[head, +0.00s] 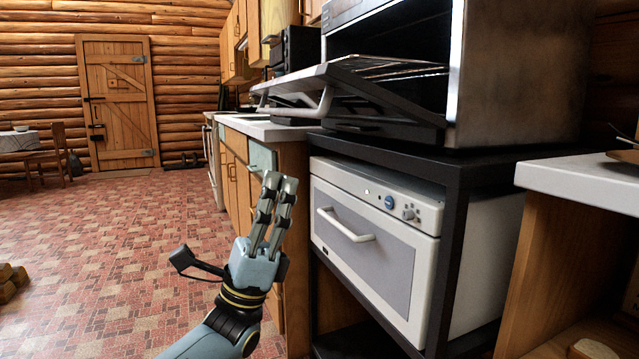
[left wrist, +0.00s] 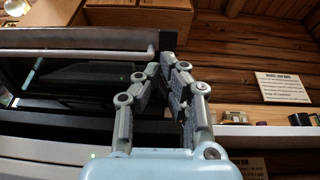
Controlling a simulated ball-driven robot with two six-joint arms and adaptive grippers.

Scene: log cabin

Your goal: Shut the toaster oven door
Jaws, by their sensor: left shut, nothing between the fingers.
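The toaster oven (head: 515,75) is a large metal box on the upper level of a black stand. Its door (head: 305,78) is open, folded down and projecting out to the left, with a pale bar handle (head: 322,103) under its outer end. A wire rack (head: 385,68) shows inside. My left gripper (head: 279,180) is shut and empty, fingers pointing up, below and to the left of the door and apart from it in the head view. The left wrist view shows its closed fingers (left wrist: 166,65) near a horizontal bar. My right gripper is out of view.
A white oven (head: 375,225) with its door shut sits on the black stand (head: 455,200) below. Wooden cabinets (head: 238,160) with a white counter stand behind. Another white counter (head: 585,180) is at the right. The tiled floor (head: 110,240) at left is mostly clear.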

